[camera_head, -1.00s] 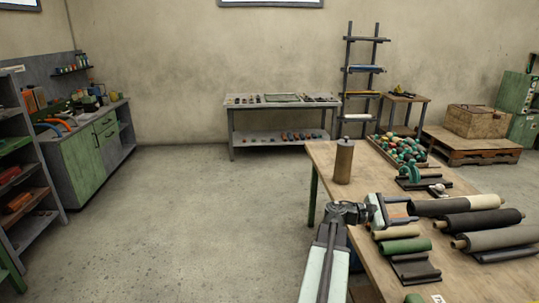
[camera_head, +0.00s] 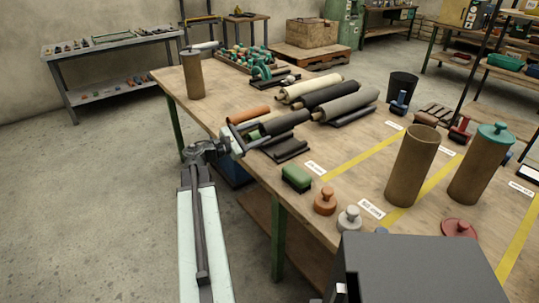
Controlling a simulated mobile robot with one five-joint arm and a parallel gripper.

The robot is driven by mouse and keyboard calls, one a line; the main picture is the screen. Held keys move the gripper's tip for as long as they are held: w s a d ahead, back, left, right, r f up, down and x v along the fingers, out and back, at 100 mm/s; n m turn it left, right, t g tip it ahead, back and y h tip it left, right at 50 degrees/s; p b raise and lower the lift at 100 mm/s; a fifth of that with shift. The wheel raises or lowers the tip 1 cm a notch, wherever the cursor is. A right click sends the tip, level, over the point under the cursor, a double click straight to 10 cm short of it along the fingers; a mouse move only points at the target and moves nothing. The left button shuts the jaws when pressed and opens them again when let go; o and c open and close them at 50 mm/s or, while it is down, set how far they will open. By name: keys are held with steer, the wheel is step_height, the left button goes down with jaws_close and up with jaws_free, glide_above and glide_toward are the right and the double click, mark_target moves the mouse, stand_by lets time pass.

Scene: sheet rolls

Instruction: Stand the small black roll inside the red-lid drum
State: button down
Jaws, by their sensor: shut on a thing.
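My gripper (camera_head: 243,135) is shut on the near end of the small black roll (camera_head: 286,123). The roll lies roughly level, pointing right, in front of the large rolls; whether it clears the rack below is hard to tell. A tall brown drum (camera_head: 408,172) stands open and upright on the right part of the table. A round red lid (camera_head: 459,228) with a knob lies flat on the table to its front right. Which drum the red lid belongs to is not marked, but the open one is nearest. The drum's inside bottom is hidden.
A drum (camera_head: 480,168) with a teal lid stands right of the open drum. Another brown drum (camera_head: 194,76) stands at the far left corner. Large rolls (camera_head: 345,103), a green block (camera_head: 296,179), an orange knob (camera_head: 325,202) and a grey knob (camera_head: 349,219) share the table (camera_head: 345,152).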

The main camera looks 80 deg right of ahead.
mark_target(259, 161)
step_height(259, 161, down, 8)
steer(key=b, duration=0.7)
steer(key=shift+f, duration=0.25)
steer(key=shift+r, duration=0.25)
steer(key=c, duration=1)
jaws_free()
steer(key=shift+f, duration=0.2)
steer(key=o, duration=0.4)
steer(key=shift+r, duration=0.2)
steer(key=v, duration=1.2)
steer(key=shift+w+f, duration=0.1)
